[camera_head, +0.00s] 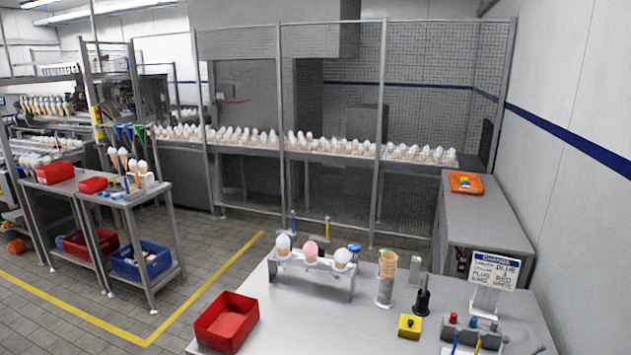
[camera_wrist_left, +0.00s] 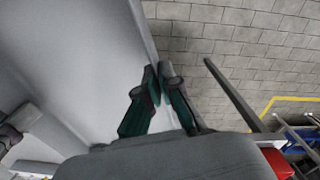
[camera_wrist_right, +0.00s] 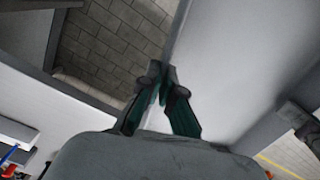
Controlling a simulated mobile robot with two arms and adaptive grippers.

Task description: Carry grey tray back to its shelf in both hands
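A flat light-grey panel, which I take for the grey tray, fills the upper left of the left wrist view (camera_wrist_left: 95,75) and the upper right of the right wrist view (camera_wrist_right: 235,60). My left gripper (camera_wrist_left: 157,78) has its fingertips closed together at one side edge of it. My right gripper (camera_wrist_right: 163,78) has its fingertips closed together at the opposite side edge. The tray's edge runs in between the fingertips in both views. The head view shows neither gripper nor the tray. I cannot tell which place is the tray's shelf.
A grey table (camera_head: 310,320) carries a cone rack (camera_head: 310,275), a red bin (camera_head: 226,322) and a sign (camera_head: 494,270). Carts (camera_head: 150,190) with bins stand at the left. A counter (camera_head: 485,215) lines the right wall. Tiled floor (camera_head: 200,275) is clear between the carts and table.

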